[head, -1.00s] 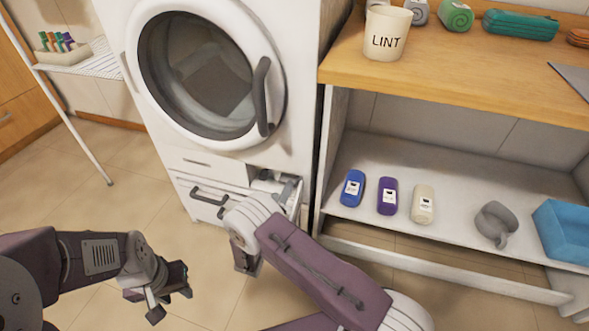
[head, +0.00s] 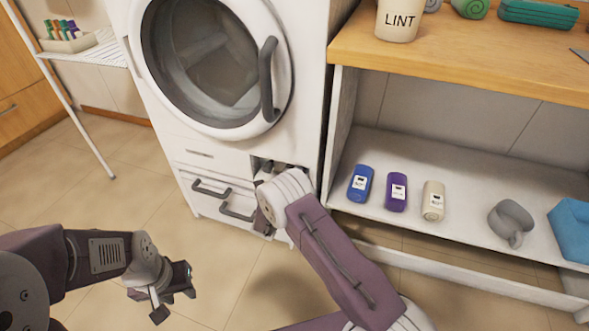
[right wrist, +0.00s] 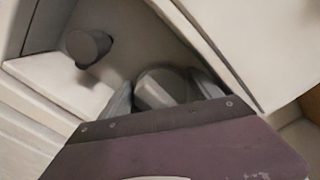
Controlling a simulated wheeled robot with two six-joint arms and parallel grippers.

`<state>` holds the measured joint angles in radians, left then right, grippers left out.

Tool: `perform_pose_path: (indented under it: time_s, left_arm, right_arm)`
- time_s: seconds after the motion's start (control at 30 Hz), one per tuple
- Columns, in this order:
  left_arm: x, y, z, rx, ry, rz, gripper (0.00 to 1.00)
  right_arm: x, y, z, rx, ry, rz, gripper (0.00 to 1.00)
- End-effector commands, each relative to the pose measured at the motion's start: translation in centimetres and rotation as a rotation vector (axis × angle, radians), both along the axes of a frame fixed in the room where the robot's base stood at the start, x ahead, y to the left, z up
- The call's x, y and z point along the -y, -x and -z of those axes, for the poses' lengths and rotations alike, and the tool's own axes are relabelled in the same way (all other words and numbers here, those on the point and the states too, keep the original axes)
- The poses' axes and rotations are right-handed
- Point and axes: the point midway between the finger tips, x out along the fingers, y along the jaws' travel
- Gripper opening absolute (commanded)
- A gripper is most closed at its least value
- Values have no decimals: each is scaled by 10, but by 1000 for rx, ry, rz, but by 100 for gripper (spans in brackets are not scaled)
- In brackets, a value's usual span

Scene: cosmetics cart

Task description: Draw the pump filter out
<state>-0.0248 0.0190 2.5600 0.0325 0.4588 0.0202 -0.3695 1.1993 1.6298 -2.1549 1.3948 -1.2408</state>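The washing machine (head: 222,160) has an open compartment (head: 262,163) low on its front right, mostly hidden behind my right wrist in the head view. In the right wrist view, a grey round part with a pale raised bar, seemingly the pump filter (right wrist: 160,86), sits inside. My right gripper (right wrist: 163,98) has its two grey fingers apart, one on each side of this part. Whether they touch it is unclear. A dark round knob or plug (right wrist: 88,46) stands out to the left of them. My left gripper (head: 176,290) is open and empty above the floor.
A LINT bin (head: 398,20) stands on the counter.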

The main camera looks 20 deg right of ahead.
Motion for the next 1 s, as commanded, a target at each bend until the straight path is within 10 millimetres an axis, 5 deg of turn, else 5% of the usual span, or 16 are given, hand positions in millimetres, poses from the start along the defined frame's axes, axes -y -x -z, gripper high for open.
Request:
perform_pose_path:
  time_s: [0.03, 0.23, 0.47, 0.8, 1.0]
  left_arm:
    - [0, 0, 0, 0, 0, 0, 36]
    - [0, 0, 0, 0, 0, 0, 36]
    - [0, 0, -12, 0, 0, 0, 36]
    - [0, 0, -52, 0, 0, 0, 36]
    - [0, 0, -58, 0, 0, 0, 36]
  right_arm:
    - [0, 0, 0, 0, 0, 0, 56]
    - [0, 0, 0, 0, 0, 0, 0]
    - [-11, 12, -3, -4, -2, -4, 0]
    - [-63, 89, -3, -6, -1, -7, 0]
    - [-76, 111, 0, -2, 0, -4, 0]
